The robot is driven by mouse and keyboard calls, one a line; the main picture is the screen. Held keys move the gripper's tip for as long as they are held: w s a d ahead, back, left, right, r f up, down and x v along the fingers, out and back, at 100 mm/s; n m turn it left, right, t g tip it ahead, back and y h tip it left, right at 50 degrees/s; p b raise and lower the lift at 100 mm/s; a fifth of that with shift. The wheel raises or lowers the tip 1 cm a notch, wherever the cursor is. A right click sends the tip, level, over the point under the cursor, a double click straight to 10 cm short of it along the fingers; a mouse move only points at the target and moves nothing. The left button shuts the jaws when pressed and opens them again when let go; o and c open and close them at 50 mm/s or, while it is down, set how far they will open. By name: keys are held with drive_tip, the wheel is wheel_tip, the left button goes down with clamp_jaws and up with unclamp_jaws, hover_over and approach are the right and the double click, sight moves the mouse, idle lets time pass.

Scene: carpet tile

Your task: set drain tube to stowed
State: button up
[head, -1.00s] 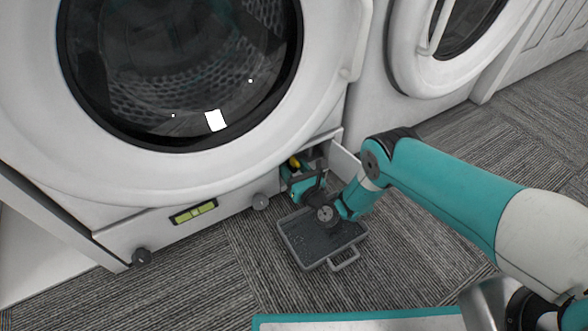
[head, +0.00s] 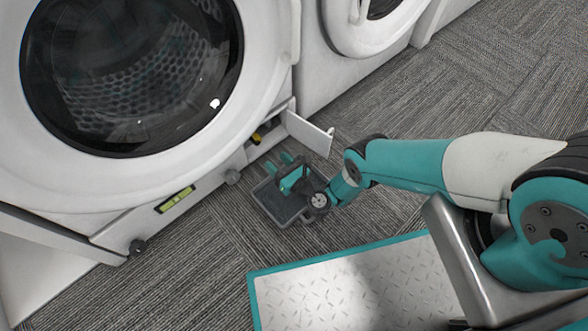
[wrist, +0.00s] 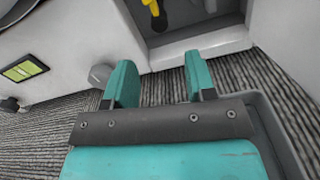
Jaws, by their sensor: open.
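The drain tube looks to be the black piece with a yellow part (wrist: 155,14) inside the open recess at the washer's lower front; in the head view only a small yellow spot (head: 256,137) of it shows. The rest of the tube is hidden or too small to tell. My gripper (head: 285,170) is open and empty. It is over the grey tray, short of the recess. In the wrist view its two teal fingers (wrist: 157,82) stand apart, pointing toward the recess, with the yellow part beyond them and between their lines.
An open white flap (head: 308,134) stands out right of the recess. A grey tray (head: 268,207) lies on the carpet below. A round grey foot (wrist: 100,75) is left of the recess. A green level (head: 175,199) sits on the washer front. A second machine (head: 330,60) stands right.

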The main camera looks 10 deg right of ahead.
drive_tip(key=p+v, duration=0.3)
drive_tip(key=v, duration=0.4)
drive_tip(key=shift+p, duration=0.3)
drive_tip(key=shift+s, duration=0.1)
